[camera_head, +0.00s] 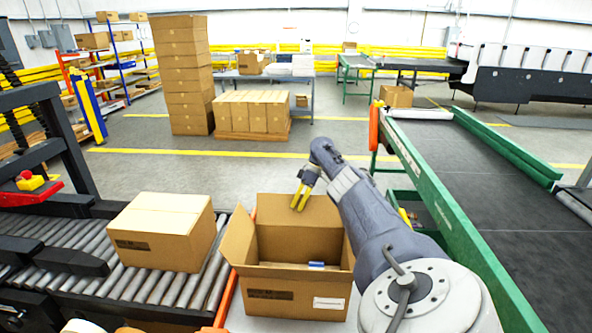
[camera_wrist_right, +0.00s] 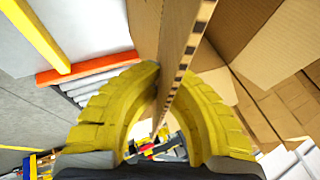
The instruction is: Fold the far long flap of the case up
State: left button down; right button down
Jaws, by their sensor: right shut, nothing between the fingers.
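The open brown case (camera_head: 290,302) stands in the lower middle of the head view, with a white label on its near side. Its far long flap (camera_head: 322,211) stands raised along the back edge. The left flap (camera_head: 239,236) stands up and leans outward. Something blue and white (camera_head: 317,265) lies inside the case. My right gripper (camera_head: 298,203) is shut, its yellow fingers pointing down at the far flap; contact is unclear. In the right wrist view the yellow fingers (camera_wrist_right: 150,105) show with a cardboard edge (camera_wrist_right: 180,65) crossing them. My left gripper is not in view.
A closed carton (camera_head: 165,232) sits on the roller conveyor (camera_head: 150,288) left of the case. A green-framed belt conveyor (camera_head: 480,190) runs along the right. Stacked cartons (camera_head: 184,80) and a loaded pallet (camera_head: 252,112) stand farther back. The floor between is open.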

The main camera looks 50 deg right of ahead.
aim_at(298, 205)
jog(key=shift+s+f, duration=0.1)
jog(key=shift+s, duration=0.05)
jog(key=c, duration=1.6)
grip_release()
jog(key=shift+c, duration=0.2)
jog(key=shift+r, duration=5.05)
